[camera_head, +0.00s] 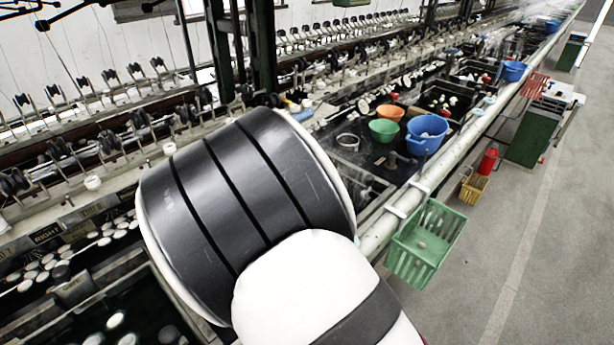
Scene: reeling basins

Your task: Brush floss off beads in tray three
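My own arm, with white and dark grey banded links, fills the middle foreground and hides much of the basin row behind it. My gripper is not visible. White rounded pieces (42,268), which may be the beads, lie in a dark compartment at the lower left. More pale pieces (115,320) lie in a dark basin (150,300) at the bottom left. I cannot tell which tray is number three. No brush and no floss can be made out.
Blue (427,133), orange (390,112) and green (383,130) bowls stand beyond my arm. A green basket (426,243) hangs on the pale front rail (440,165). The grey aisle floor (545,240) at right has clear space.

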